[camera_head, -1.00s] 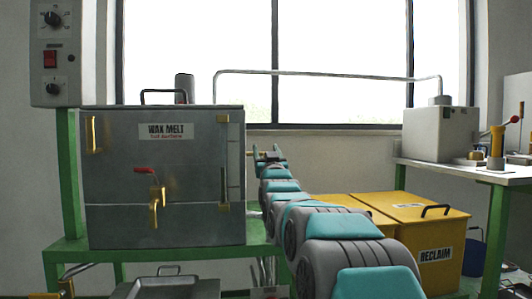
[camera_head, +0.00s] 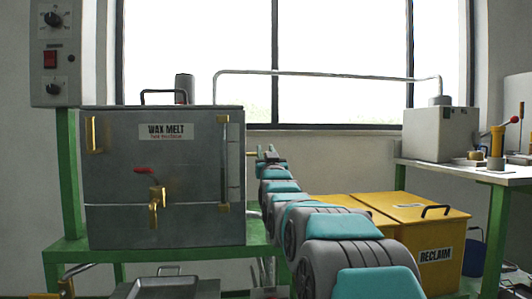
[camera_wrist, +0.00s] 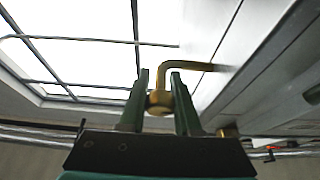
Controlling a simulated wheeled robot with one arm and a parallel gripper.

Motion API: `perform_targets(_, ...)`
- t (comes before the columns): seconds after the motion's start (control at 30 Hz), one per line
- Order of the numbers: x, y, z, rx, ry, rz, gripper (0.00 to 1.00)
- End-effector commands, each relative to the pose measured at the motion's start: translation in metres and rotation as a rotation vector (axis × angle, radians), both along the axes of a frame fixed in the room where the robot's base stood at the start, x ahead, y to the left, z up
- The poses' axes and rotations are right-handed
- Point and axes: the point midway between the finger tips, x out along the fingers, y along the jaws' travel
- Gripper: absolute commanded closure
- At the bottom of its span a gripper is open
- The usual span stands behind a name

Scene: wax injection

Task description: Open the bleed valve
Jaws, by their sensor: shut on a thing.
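The grey wax melt tank (camera_head: 165,205) stands on a green stand, with a brass tap with a red lever (camera_head: 155,198) on its front. My arm reaches to the tank's right side, where my gripper (camera_head: 267,153) is small and partly hidden by my own arm. In the wrist view, my gripper (camera_wrist: 159,88) has its two dark green fingers on either side of a bent brass valve handle (camera_wrist: 166,68). The fingers are shut on the rounded brass end. The handle runs right into the tank's grey side wall (camera_wrist: 270,75). The label of this fitting is not visible.
A pipe (camera_head: 330,74) runs from above the tank to a grey box (camera_head: 440,133) on the right-hand bench. Yellow reclaim bins (camera_head: 425,215) stand right of my arm. A control box (camera_head: 54,60) hangs at upper left. A metal tray (camera_head: 165,289) is low in front.

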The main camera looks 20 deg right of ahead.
Motion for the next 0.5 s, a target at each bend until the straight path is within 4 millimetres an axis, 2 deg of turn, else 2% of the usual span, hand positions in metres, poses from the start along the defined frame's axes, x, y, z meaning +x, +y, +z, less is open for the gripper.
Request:
perform_targets(0.27, 0.0005, 0.0004, -0.0003, 0.056, -0.013, 0.001, 1.0)
perform_targets(0.5, 0.0006, -0.0004, 0.0001, 0.212, -0.055, 0.003, 1.0)
